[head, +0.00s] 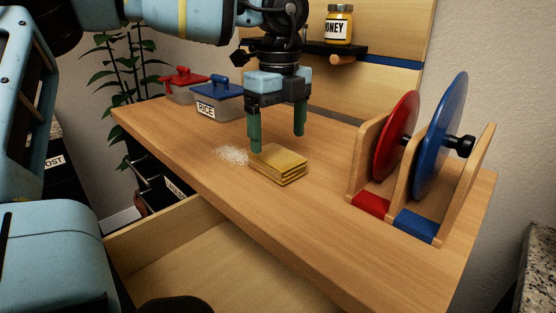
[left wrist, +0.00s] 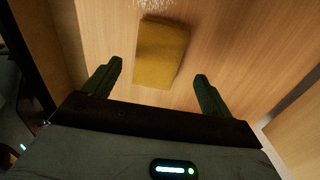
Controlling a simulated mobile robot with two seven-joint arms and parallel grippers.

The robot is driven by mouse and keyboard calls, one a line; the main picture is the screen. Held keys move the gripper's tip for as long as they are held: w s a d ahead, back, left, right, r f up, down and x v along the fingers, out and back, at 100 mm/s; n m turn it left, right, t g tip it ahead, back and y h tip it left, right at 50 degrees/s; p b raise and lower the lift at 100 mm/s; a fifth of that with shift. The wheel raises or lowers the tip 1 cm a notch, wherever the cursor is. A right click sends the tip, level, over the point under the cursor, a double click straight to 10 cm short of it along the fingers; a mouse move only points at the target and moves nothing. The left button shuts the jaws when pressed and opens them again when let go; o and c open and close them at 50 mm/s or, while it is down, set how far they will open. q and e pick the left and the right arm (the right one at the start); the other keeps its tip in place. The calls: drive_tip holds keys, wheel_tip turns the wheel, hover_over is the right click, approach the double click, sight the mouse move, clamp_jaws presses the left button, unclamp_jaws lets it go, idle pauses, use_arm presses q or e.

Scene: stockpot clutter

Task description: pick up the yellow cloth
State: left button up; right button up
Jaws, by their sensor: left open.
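The yellow cloth (head: 281,164) lies folded in a flat stack on the wooden counter in the head view. It also shows in the left wrist view (left wrist: 161,52), at top centre, ahead of and between the fingers. My left gripper (head: 277,138) points down above the cloth, its green fingers open and apart. In the left wrist view its two fingers (left wrist: 158,88) stand either side with nothing between the tips. The gripper appears apart from the cloth; its exact height over it is hard to tell. My right gripper is not in view.
White grains (head: 231,155) are spilled beside the cloth. A blue-lidded rice box (head: 218,103) and a red-lidded box (head: 184,88) stand behind. A rack with a red disc (head: 396,135) and a blue disc (head: 440,135) stands right. An open drawer (head: 215,255) juts out in front.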

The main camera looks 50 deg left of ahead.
sight(277, 154)
use_arm(q)
drive_tip(key=shift+s+f+b, duration=0.2)
drive_tip(key=shift+f+b, duration=0.15)
drive_tip(key=shift+f, duration=2.3)
drive_tip(key=shift+c, duration=0.4)
drive_tip(key=c, duration=1)
drive_tip(key=shift+r, duration=0.1)
wheel_tip(277, 154, up, 10)
drive_tip(key=shift+f+p, duration=0.1)
drive_tip(key=shift+p, duration=0.6)
